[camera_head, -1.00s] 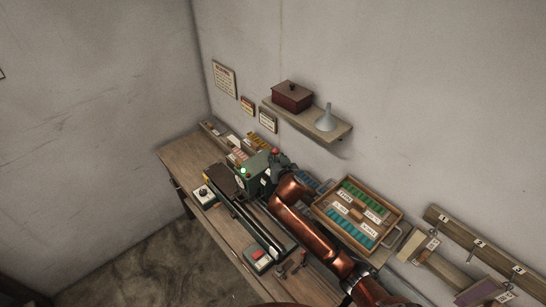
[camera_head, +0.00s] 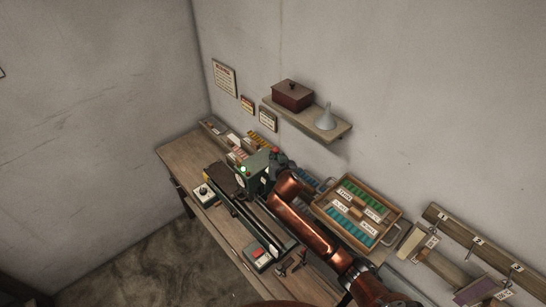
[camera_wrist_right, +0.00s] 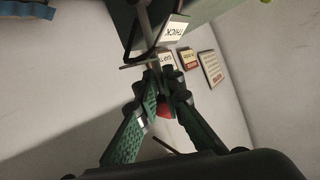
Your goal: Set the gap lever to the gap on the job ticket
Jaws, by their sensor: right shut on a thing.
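The green machine (camera_head: 250,177) stands on the bench with a small green light on it. In the right wrist view its housing (camera_wrist_right: 195,12) carries a label reading THICK (camera_wrist_right: 174,28). A thin metal lever (camera_wrist_right: 147,22) hangs beside this label. My right gripper (camera_head: 274,162) is at the machine's right end. In the right wrist view its green-padded fingers (camera_wrist_right: 165,92) are shut on the gap lever, with its red knob (camera_wrist_right: 164,109) between them. The lever's exact setting is hard to read. I cannot pick out a readable job ticket. My left gripper is not in view.
A wooden tray (camera_head: 318,207) with green and teal pieces lies right of my arm. A control box with a red switch (camera_head: 258,254) is at the bench front. A wall shelf (camera_head: 335,136) holds a brown box and a funnel. Tags hang from a hook rail (camera_head: 460,238).

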